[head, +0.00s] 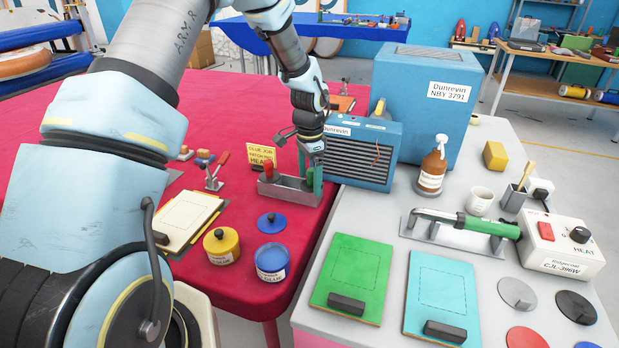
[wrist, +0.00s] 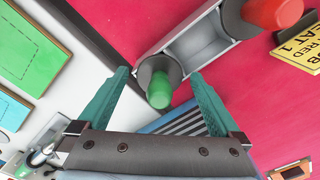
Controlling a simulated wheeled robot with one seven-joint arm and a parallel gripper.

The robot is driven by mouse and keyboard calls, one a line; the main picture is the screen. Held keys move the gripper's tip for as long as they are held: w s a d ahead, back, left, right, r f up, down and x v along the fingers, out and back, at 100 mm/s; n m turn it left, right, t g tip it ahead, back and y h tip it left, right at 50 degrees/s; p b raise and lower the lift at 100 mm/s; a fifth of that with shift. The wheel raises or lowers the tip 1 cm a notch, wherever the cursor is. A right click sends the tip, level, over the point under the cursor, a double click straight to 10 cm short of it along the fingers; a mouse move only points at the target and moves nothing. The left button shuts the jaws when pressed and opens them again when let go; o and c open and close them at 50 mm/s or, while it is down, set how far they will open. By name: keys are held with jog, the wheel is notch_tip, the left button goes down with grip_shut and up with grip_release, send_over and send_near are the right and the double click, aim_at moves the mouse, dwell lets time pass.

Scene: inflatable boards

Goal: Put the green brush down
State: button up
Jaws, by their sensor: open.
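The green brush (wrist: 157,88) stands upright in one end of a grey metal holder (wrist: 197,48), its green handle end and dark collar showing in the wrist view. My gripper (wrist: 160,75) is open, with one teal finger on each side of the brush and gaps between. In the head view my gripper (head: 312,168) is down at the right end of the holder (head: 288,190), hiding much of the green brush. A red-handled brush (wrist: 270,12) stands in the holder's other end.
A blue Dunrevin heater (head: 365,155) stands close behind the gripper. A yellow sign (head: 262,155) is behind the holder. Blue (head: 271,262) and yellow (head: 221,246) glue pots stand in front on the red table. A grey bench with green and blue boards lies right.

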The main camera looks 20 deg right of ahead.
notch_tip(320, 180, up, 13)
jog(key=b, duration=0.4)
jog(key=s+a+n, duration=0.3)
jog(key=a+n, duration=0.5)
jog(key=a, duration=1.2)
jog(key=s+a+f+n+t, duration=0.1)
jog(key=s+a+f+n, duration=0.1)
jog(key=s+a+n, duration=0.6)
jog(key=a, duration=0.3)
jog(key=shift+s+a+t, duration=0.2)
jog(key=shift+a+t, duration=0.05)
jog(key=shift+t, duration=0.05)
